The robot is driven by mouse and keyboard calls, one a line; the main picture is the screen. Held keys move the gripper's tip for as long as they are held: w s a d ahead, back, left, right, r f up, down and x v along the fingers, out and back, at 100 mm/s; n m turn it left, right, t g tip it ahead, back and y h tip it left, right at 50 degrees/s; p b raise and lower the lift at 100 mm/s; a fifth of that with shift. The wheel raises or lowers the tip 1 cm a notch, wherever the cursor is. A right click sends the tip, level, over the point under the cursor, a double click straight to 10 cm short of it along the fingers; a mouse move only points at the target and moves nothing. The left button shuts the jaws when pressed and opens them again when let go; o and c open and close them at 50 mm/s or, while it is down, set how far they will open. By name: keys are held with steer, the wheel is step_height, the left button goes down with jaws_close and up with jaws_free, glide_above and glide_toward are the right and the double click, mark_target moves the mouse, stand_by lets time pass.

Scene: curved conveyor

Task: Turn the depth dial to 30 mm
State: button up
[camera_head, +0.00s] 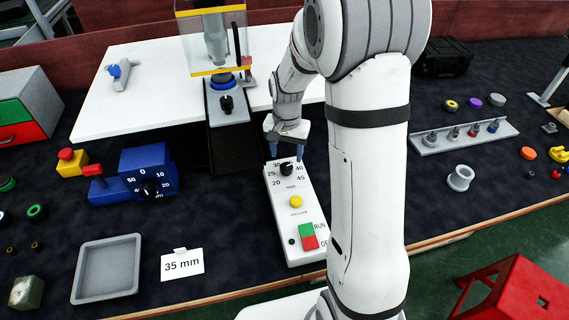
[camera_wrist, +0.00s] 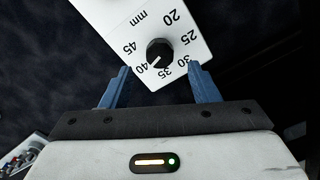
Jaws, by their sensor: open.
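A black dial (camera_head: 286,169) sits at the far end of a white control panel (camera_head: 285,214), with a millimetre scale around it. In the wrist view the dial (camera_wrist: 159,52) shows numbers from 20 to 45, and its white mark points between 35 and 40. My gripper (camera_head: 286,153) is open and empty; in the wrist view its blue fingers (camera_wrist: 160,70) are spread on either side of the dial's lower edge, with no contact visible. A second black dial (camera_head: 150,189) with a numbered scale is on a blue box (camera_head: 146,161) at the left. I cannot read which dial is labelled depth.
The panel also has a yellow button (camera_head: 296,202) and a green-red switch (camera_head: 308,236). A card (camera_head: 182,264) reads 35 mm beside a grey tray (camera_head: 107,292). A yellow-framed machine (camera_head: 212,40) stands behind.

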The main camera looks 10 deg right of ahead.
mark_target(286, 166)
step_height(286, 166, down, 5)
steer(key=shift+f, duration=0.1)
stand_by(0.3)
